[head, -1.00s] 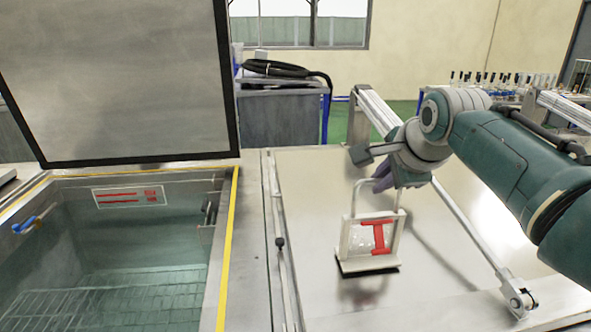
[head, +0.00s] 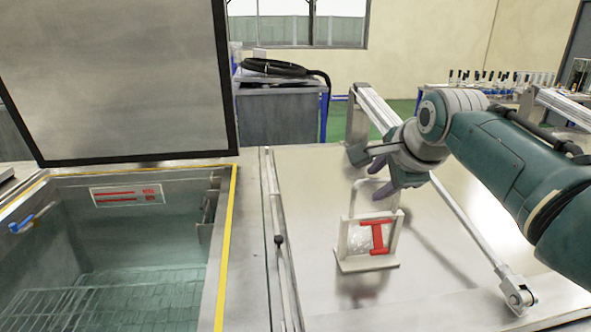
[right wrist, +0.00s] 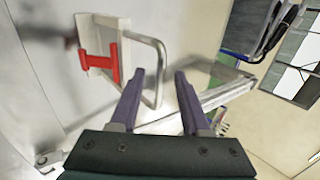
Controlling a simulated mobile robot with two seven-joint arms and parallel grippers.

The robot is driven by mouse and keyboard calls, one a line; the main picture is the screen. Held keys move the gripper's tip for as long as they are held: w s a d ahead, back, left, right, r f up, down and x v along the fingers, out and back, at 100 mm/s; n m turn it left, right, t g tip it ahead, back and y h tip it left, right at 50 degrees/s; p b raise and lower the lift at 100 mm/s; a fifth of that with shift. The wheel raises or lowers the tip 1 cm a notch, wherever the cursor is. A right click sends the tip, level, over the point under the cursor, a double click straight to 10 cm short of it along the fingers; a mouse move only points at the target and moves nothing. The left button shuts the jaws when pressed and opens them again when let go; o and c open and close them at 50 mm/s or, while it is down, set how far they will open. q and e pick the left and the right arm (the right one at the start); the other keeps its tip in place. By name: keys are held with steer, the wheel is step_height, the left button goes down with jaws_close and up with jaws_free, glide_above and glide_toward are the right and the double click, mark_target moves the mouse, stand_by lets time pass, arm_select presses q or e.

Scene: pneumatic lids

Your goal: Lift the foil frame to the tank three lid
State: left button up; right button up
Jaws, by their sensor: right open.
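The foil frame (head: 358,238), a pale frame with a red I-shaped piece and a wire handle, stands upright on the closed steel lid (head: 315,195) right of the open tank. I cannot read which tank number this lid has. My right gripper (head: 371,187) is open at the top of the frame's handle. In the right wrist view, the foil frame (right wrist: 97,62) is at upper left, and its handle passes between the spread fingers of my right gripper (right wrist: 160,72). Whether a finger touches the handle is unclear. My left gripper is out of view.
An open tank (head: 130,255) with a wire rack inside lies at left, its lid (head: 115,80) raised. A strut (head: 470,230) runs along the right of the closed lid. A cart (head: 280,115) with a black hose stands behind. The lid's surface around the frame is clear.

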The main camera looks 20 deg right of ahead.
steer(key=shift+s+a+r, duration=0.1)
steer(key=shift+s+r, duration=0.25)
steer(key=shift+r, duration=0.1)
steer(key=s+r+p, duration=0.3)
steer(key=r+p, duration=0.4)
steer(key=r, duration=0.2)
steer(key=s+a+r+p, duration=0.1)
steer(key=s+r+p, duration=0.2)
steer(key=r+p, duration=0.5)
steer(key=shift+a+r, duration=0.2)
steer(key=shift+r, duration=0.45)
